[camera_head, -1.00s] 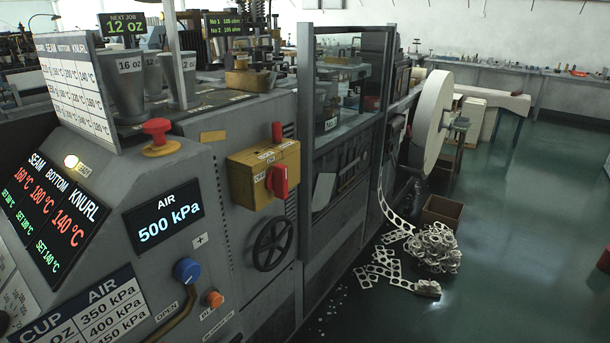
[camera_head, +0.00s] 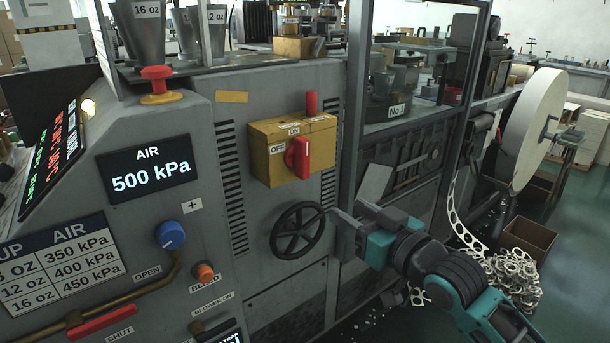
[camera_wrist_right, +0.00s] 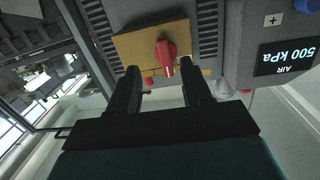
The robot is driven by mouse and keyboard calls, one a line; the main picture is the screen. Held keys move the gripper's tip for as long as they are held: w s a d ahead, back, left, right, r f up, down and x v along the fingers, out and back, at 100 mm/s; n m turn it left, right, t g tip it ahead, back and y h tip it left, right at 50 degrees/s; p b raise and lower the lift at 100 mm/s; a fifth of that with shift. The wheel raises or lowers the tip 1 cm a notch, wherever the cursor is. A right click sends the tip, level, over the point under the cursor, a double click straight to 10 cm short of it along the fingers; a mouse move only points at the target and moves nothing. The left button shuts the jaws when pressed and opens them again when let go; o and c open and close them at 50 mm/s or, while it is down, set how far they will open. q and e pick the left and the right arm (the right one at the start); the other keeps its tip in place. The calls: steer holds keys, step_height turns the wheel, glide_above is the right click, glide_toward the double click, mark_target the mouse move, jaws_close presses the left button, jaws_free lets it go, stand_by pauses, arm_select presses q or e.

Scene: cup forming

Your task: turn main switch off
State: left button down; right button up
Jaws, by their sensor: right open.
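The main switch is a yellow box (camera_head: 262,160) on the grey machine front, with a red handle (camera_head: 298,157) and OFF and ON labels. The handle stands roughly upright below the ON label; OFF is to its left. My right gripper (camera_head: 350,212) is open and empty, to the right of and below the box, in front of the machine. In the right wrist view the red handle (camera_wrist_right: 166,54) shows ahead, between the two spread fingers (camera_wrist_right: 160,74) and apart from them. My left gripper is not in view.
A black handwheel (camera_head: 298,230) sits below the switch, close to my right gripper. A red mushroom button (camera_head: 158,80), a blue knob (camera_head: 171,236) and an orange knob (camera_head: 204,272) stick out at the left. A metal frame post (camera_head: 354,100) stands right of the switch.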

steer(key=n+y+b, duration=0.1)
glide_toward(307, 157)
steer(key=v, duration=0.3)
steer(key=b+x, duration=0.1)
steer(key=x, duration=1.1)
steer(key=shift+w+a+f, duration=0.1)
steer(key=shift+w+a, duration=0.1)
steer(key=shift+w, duration=0.05)
jaws_close()
